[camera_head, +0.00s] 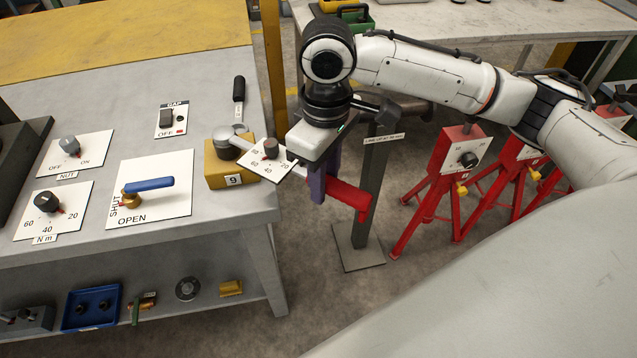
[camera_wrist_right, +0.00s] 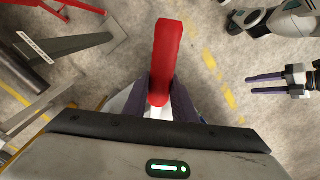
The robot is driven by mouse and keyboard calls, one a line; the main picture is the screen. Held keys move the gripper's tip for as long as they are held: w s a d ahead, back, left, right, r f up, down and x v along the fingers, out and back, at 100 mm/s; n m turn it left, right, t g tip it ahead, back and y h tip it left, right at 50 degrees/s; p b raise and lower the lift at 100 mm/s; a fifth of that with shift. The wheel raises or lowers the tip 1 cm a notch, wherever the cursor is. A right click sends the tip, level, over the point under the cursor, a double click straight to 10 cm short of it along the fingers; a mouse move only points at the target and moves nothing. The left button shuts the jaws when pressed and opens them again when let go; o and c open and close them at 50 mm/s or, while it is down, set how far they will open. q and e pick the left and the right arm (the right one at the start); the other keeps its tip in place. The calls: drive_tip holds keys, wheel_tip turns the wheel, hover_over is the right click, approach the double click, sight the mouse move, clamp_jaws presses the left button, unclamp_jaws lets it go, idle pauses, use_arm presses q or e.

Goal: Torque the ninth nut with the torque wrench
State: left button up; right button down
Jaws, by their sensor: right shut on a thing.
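The torque wrench has a red handle (camera_head: 347,196) and a white scale plate with a dark knob (camera_head: 262,168). My right gripper (camera_head: 322,185) is shut on the red handle (camera_wrist_right: 165,55), which sticks out past the fingers in the right wrist view. The wrench points left to a yellow block labelled 9 (camera_head: 212,172) at the bench edge. A round grey piece (camera_head: 228,148) sits on top of the block; whether the wrench is seated on the nut is hidden. My left gripper (camera_wrist_right: 268,84) is empty, its dark fingers apart, at the right of the wrist view.
The grey bench (camera_head: 90,262) carries knob plates and a blue-handled valve (camera_head: 150,185). A grey post (camera_head: 372,190) on a floor plate and red stands (camera_head: 440,185) are right of the wrench.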

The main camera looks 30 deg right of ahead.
drive_tip(key=shift+a+r, duration=0.1)
drive_tip(key=shift+r, duration=0.05)
drive_tip(key=shift+s+a+m, duration=0.25)
drive_tip(key=shift+a+m, duration=0.15)
drive_tip(key=shift+a, duration=0.35)
drive_tip(key=shift+s+a+m, duration=0.3)
drive_tip(key=shift+a+m, duration=0.1)
drive_tip(key=shift+a, duration=0.3)
drive_tip(key=shift+s+a+m, duration=0.25)
drive_tip(key=shift+a+m, duration=0.15)
drive_tip(key=shift+a, duration=0.45)
wheel_tip(320, 180, up, 6)
drive_tip(key=shift+a, duration=0.2)
